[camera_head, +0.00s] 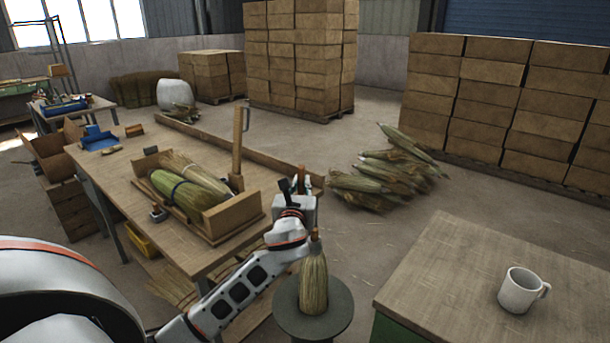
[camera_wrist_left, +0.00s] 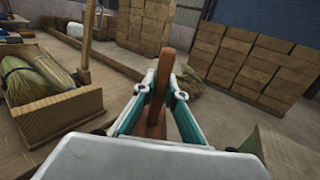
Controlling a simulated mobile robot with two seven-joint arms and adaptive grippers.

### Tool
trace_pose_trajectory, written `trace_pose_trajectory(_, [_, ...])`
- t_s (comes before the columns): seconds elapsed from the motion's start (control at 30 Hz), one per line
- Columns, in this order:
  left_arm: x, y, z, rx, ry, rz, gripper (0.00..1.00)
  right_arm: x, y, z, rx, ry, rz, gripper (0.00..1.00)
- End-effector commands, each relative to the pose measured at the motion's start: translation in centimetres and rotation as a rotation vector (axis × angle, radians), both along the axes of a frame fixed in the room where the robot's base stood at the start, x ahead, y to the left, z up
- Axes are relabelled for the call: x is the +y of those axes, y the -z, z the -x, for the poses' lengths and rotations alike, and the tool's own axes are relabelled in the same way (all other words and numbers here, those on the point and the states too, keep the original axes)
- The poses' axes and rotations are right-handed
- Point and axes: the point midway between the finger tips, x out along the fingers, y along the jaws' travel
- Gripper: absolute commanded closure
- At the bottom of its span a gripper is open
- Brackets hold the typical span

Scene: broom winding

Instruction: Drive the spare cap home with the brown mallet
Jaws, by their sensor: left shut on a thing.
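My left gripper (camera_head: 300,182) is raised near the front right corner of the workbench, just above and behind the standing broom head. In the left wrist view its teal fingers (camera_wrist_left: 164,90) are closed around a brown wooden piece, which looks like the mallet (camera_wrist_left: 158,95); a slim handle-like part points away past the fingertips. The broom head (camera_head: 314,283) stands upright on a round grey stand (camera_head: 343,316). A small brown piece tops it; I cannot tell whether this is the spare cap. My right gripper is not in view.
A wooden tray (camera_head: 235,216) holding straw bundles and an upright wooden post (camera_head: 238,142) is on the workbench (camera_head: 118,178). A white mug (camera_head: 519,290) stands on the right table (camera_head: 450,275). Corn-like stalks (camera_head: 385,180) lie on the floor, with box stacks (camera_head: 500,105) behind.

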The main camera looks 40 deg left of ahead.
Motion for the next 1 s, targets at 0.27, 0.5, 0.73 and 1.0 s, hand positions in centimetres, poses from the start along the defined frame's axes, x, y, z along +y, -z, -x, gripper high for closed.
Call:
trace_pose_trajectory(0.27, [0.0, 0.9, 0.0, -0.002, -0.002, 0.000, 1.00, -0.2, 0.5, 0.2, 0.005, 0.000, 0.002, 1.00])
trace_pose_trajectory(0.5, [0.0, 2.8, 0.1, -0.001, -0.002, 0.000, 1.00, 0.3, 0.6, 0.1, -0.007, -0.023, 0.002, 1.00])
trace_pose_trajectory(0.73, [0.0, 4.7, 0.0, -0.004, -0.002, 0.000, 1.00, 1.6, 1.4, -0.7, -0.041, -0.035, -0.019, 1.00])
trace_pose_trajectory(1.0, [0.0, 4.9, 0.0, -0.003, -0.002, -0.001, 1.00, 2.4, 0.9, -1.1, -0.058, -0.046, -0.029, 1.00])
